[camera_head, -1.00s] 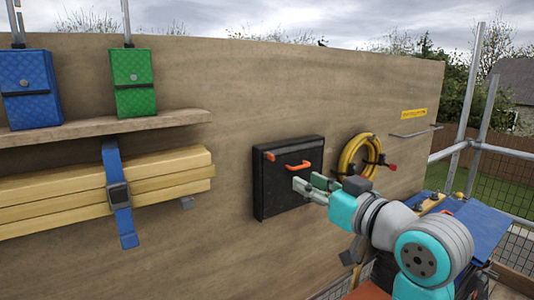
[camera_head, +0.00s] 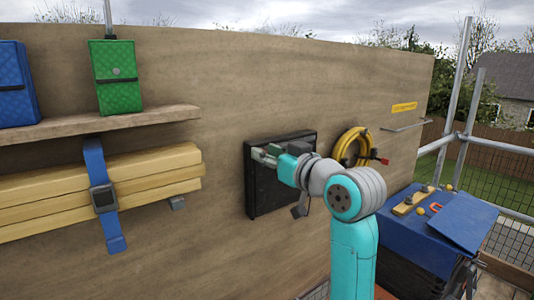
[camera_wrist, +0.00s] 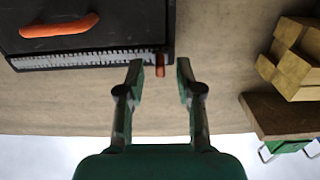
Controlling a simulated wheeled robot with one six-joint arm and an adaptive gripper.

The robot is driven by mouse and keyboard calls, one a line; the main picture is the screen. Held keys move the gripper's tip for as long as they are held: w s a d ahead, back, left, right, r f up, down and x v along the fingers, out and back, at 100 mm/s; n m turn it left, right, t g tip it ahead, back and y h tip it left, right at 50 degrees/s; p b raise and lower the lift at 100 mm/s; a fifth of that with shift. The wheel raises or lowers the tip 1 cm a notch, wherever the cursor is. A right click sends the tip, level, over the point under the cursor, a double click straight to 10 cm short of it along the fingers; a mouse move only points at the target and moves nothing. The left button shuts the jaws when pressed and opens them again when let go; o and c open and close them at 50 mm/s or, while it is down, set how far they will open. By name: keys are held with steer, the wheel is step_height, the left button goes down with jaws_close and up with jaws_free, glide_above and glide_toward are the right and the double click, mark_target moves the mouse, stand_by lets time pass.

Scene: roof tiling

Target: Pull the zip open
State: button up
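A black pouch (camera_head: 268,200) hangs on the wooden wall. In the wrist view its dark face (camera_wrist: 120,40) fills the upper left, with a pale-toothed zip (camera_wrist: 80,60) along the edge. A small orange zip pull (camera_wrist: 160,65) sits at the zip's right end. My gripper (camera_wrist: 159,68) is open, with one finger on each side of the pull and a gap to each. In the head view my gripper (camera_head: 264,155) is at the pouch's upper left corner and hides the pull. An orange handle (camera_wrist: 60,26) is on the pouch's face.
A shelf (camera_head: 100,125) with blue (camera_head: 15,85) and green (camera_head: 117,75) pouches is at the left, above strapped timber beams (camera_head: 40,195). A coiled yellow hose (camera_head: 347,148) hangs right of the black pouch. A blue-covered bench (camera_head: 425,232) stands at the right.

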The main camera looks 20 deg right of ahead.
mark_target(313, 136)
steer(key=shift+w+a, duration=0.1)
steer(key=shift+w, duration=0.15)
jaws_close()
steer(key=w+d, duration=0.2)
steer(key=d, duration=0.3)
steer(key=w+d, duration=0.1)
steer(key=d, duration=0.5)
steer(key=w+d, duration=0.2)
steer(key=d, duration=0.4)
steer(key=shift+w+d, duration=0.25)
steer(key=shift+w, duration=0.05)
jaws_free()
